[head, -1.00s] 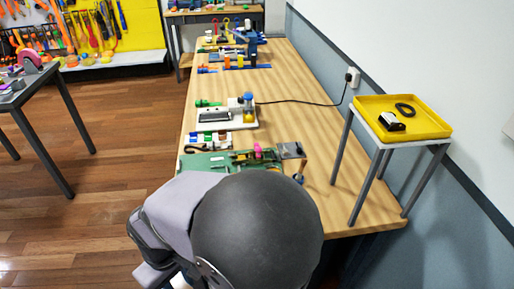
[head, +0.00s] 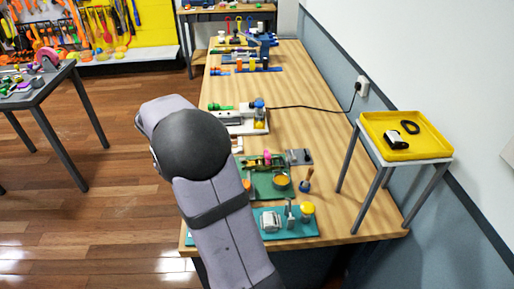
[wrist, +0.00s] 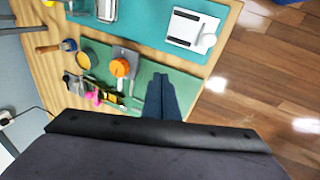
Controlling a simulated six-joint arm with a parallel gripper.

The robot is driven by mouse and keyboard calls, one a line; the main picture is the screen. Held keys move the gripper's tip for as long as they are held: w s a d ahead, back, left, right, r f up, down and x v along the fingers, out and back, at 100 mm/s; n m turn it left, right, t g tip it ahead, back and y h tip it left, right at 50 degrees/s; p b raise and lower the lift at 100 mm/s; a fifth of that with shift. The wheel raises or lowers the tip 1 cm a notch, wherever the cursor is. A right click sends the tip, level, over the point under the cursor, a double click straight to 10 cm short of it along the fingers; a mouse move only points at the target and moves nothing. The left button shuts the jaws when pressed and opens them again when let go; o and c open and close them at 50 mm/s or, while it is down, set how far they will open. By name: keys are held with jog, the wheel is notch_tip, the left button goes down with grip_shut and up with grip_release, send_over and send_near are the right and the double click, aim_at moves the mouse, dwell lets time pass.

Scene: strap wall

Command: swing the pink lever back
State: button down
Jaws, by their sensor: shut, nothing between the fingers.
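The pink lever (head: 267,158) is a small pink piece on the green board (head: 262,190), near the board's far edge. It also shows in the wrist view as a pink spot (wrist: 92,96) beside dark and yellow-green parts. Its exact angle is too small to tell. My gripper (wrist: 161,78) shows in the wrist view as two dark fingers, shut and empty, over the green board to the right of the lever and apart from it. In the head view my arm hides the gripper and the left part of the board.
An orange knob (wrist: 120,67) on a grey plate stands between the gripper and a yellow disc (wrist: 83,62). A teal board (head: 300,228) with a yellow knob (head: 307,208) lies at the near end. A white fixture (head: 235,122) lies beyond. The bench's right side is mostly clear.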

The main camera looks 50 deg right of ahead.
aim_at(267, 155)
jog(key=w+d+r+m+h, duration=0.1)
jog(key=w+d+r+m, duration=0.1)
jog(key=d, duration=0.6)
jog(key=w+d+r+m+h+p, duration=0.1)
jog(key=w+d+r+m+h, duration=0.1)
jog(key=d, duration=0.6)
jog(key=shift+r+m+g+p, duration=0.25)
jog(key=shift+m+g+p, duration=0.05)
jog(key=shift+d+f, duration=0.1)
jog(key=p+x, duration=0.3)
jog(key=x, duration=0.6)
jog(key=shift+d, duration=0.15)
jog(key=shift+s+d+f+p, duration=0.2)
jog(key=shift+s+d+p, duration=0.25)
jog(key=shift+s+p, duration=0.15)
jog(key=shift+s+d+f+p, duration=0.25)
jog(key=shift+s+d+p, duration=0.2)
jog(key=shift+s+p, duration=0.1)
jog(key=shift+s+d+f, duration=0.25)
jog(key=shift+s+d, duration=0.05)
jog(key=shift+s, duration=0.15)
jog(key=shift+s+f, duration=0.1)
jog(key=shift+s, duration=0.05)
